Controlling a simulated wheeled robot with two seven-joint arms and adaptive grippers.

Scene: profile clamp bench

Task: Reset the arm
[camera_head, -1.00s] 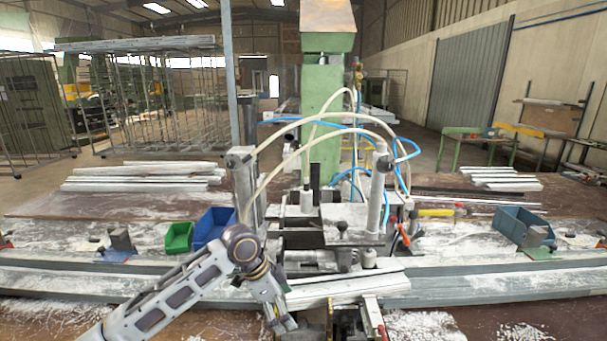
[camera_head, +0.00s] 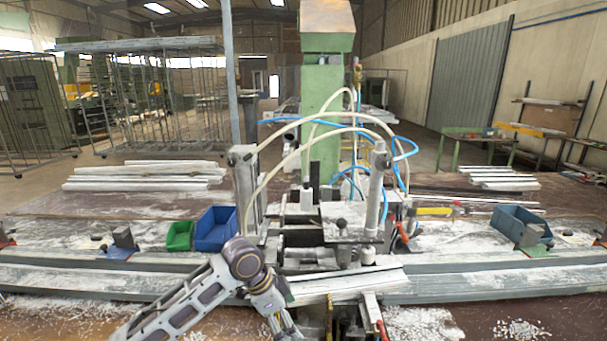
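My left arm comes in from the lower left and bends down at the wrist in front of the bench. My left gripper (camera_head: 285,325) is low, near the bottom edge, just left of the clamp's front; its fingertips are too small and cut off to tell whether it is open. White profiles (camera_head: 345,285) lie on the bench front, right of my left wrist and apart from it as far as I can tell. The clamp machine (camera_head: 335,220) with hoses stands behind them. My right arm and gripper are not in view.
A blue bin (camera_head: 214,229) and a green bin (camera_head: 179,236) stand left of the clamp. A blue-grey bin (camera_head: 522,226) stands at the right. A long rail (camera_head: 480,283) runs along the bench front. A red-handled lever (camera_head: 382,330) sticks out at the front.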

